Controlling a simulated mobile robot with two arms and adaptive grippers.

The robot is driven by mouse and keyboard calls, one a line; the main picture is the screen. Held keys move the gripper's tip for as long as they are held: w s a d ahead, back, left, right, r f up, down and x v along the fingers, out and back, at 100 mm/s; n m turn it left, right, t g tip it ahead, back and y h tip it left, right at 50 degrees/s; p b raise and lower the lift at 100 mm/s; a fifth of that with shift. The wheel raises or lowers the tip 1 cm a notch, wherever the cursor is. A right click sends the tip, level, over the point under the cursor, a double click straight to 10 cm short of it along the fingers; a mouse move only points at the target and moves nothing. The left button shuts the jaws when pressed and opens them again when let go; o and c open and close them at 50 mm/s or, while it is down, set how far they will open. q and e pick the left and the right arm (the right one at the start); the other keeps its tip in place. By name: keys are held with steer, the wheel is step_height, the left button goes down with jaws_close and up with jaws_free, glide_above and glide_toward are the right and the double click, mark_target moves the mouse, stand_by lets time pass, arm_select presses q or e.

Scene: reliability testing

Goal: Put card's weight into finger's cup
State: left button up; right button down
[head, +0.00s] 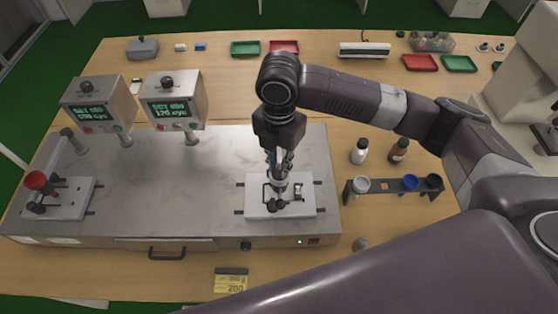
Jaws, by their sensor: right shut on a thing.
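The yellow card (231,283) lies on the table in front of the test bench and reads "200". My right gripper (279,178) points down over the white plate (303,208) at the bench's right station. It is shut on a small pale grey thing, mostly hidden by the fingers; I cannot tell whether this is a weight or a cup. A dark finger mechanism (278,205) is just below it, and contact is unclear. A red cup (36,181) sits on the left station's mechanism. My left gripper is not in view.
A dark rack (388,187) right of the bench holds a white, a blue and a black cup. Two bottles (359,151) stand behind it. A small grey object (361,243) is near the bench's front right corner. Two display boxes (173,101) stand at the back left.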

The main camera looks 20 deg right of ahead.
stand_by(0.4)
steer(key=c, duration=1.8)
jaws_free()
steer(key=shift+o, duration=0.7)
steer(key=o, duration=0.5)
